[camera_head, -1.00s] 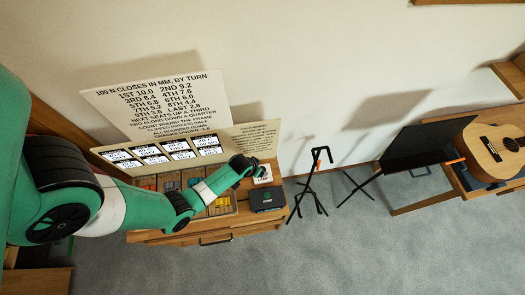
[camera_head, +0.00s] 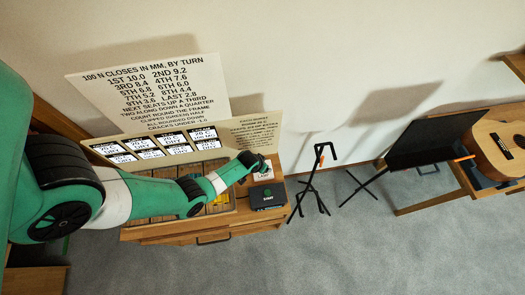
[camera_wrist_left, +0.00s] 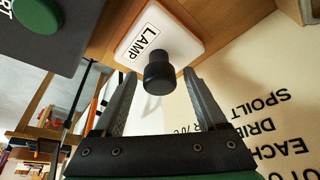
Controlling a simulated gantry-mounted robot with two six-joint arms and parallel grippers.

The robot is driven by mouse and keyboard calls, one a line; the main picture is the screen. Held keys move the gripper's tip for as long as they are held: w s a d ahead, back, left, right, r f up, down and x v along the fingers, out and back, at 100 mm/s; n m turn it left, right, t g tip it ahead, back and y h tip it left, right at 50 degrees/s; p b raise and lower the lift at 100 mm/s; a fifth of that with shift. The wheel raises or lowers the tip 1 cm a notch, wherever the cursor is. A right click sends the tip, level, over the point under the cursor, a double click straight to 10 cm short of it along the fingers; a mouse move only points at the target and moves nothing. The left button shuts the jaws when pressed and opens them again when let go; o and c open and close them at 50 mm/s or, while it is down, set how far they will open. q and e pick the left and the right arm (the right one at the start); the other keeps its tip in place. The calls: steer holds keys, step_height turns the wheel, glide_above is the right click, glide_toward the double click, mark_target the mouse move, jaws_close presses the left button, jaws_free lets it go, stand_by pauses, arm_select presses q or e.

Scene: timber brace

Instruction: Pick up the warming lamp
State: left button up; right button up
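The lamp is a white square plate marked LAMP (camera_wrist_left: 181,24) with a short black knob (camera_wrist_left: 158,74) on it, on the wooden bench. In the head view the white plate (camera_head: 264,170) shows at the bench's right end, partly hidden by my left gripper (camera_head: 254,161). In the left wrist view my left gripper (camera_wrist_left: 160,82) is open. Its two fingers point toward the lamp, one on each side of the knob, with visible gaps. Contact cannot be seen. My right gripper is not in view.
A dark box with a green button (camera_head: 267,196) sits beside the lamp. A lettered board (camera_head: 150,95) and cards stand behind the bench. A black stand (camera_head: 310,185), a music stand (camera_head: 428,140) and a guitar (camera_head: 497,148) are to the right. Grey carpet is clear in front.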

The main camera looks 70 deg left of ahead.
arm_select(q)
jaws_close()
stand_by(1.2)
